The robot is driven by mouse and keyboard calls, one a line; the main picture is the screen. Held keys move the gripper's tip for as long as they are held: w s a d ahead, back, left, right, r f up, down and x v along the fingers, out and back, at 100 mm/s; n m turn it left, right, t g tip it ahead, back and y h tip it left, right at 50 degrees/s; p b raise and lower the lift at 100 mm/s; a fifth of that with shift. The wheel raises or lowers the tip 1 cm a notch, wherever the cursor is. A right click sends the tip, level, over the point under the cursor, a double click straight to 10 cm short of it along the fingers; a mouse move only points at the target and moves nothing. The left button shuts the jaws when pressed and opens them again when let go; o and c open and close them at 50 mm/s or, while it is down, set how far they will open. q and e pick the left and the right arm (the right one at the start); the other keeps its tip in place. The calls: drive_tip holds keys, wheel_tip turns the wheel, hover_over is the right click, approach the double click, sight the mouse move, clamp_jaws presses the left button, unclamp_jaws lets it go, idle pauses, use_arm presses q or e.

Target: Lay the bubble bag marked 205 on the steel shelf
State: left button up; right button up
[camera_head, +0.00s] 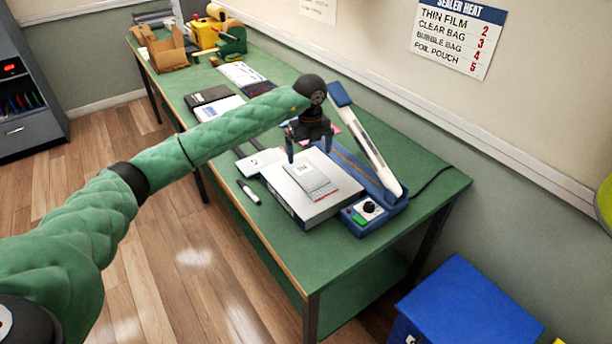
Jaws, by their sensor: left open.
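My left gripper (309,155) is open, pointing down above a white box-like block (332,206) on the green table. A thin, pale rectangular bag (312,180) with a small label lies flat on top of that block, just below and in front of the fingertips. The label is too small to read, so I cannot tell whether it is the bag marked 205. The fingers look apart from the bag, with nothing between them. I cannot make out a steel shelf for certain. My right gripper is not in view.
A blue heat sealer (370,212) with its long arm raised stands right of the block. A marker (248,192) lies at the front edge of the green table (290,262). An open cardboard box (167,56) is at the far end. A blue bin (468,305) stands bottom right.

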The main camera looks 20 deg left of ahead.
sight(306, 172)
use_arm(q)
drive_tip(key=shift+n, duration=0.9)
drive_tip(key=shift+d, duration=0.1)
drive_tip(key=shift+s+f, duration=0.1)
drive_tip(key=shift+f, duration=0.1)
wheel_tip(306, 172, down, 2)
drive_tip(key=shift+p, duration=0.6)
drive_tip(key=f+p, duration=0.1)
drive_tip(key=f, duration=0.1)
drive_tip(key=a+f+p, duration=0.1)
drive_tip(key=f+p, duration=0.1)
drive_tip(key=shift+f, duration=0.1)
drive_tip(key=shift+a+f, duration=0.1)
drive_tip(key=shift+f, duration=0.5)
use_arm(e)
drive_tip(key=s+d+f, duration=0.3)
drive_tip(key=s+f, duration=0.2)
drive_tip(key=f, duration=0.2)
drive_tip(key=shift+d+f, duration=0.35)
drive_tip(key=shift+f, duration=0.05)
use_arm(q)
drive_tip(key=shift+p, duration=0.3)
drive_tip(key=c, duration=1.1)
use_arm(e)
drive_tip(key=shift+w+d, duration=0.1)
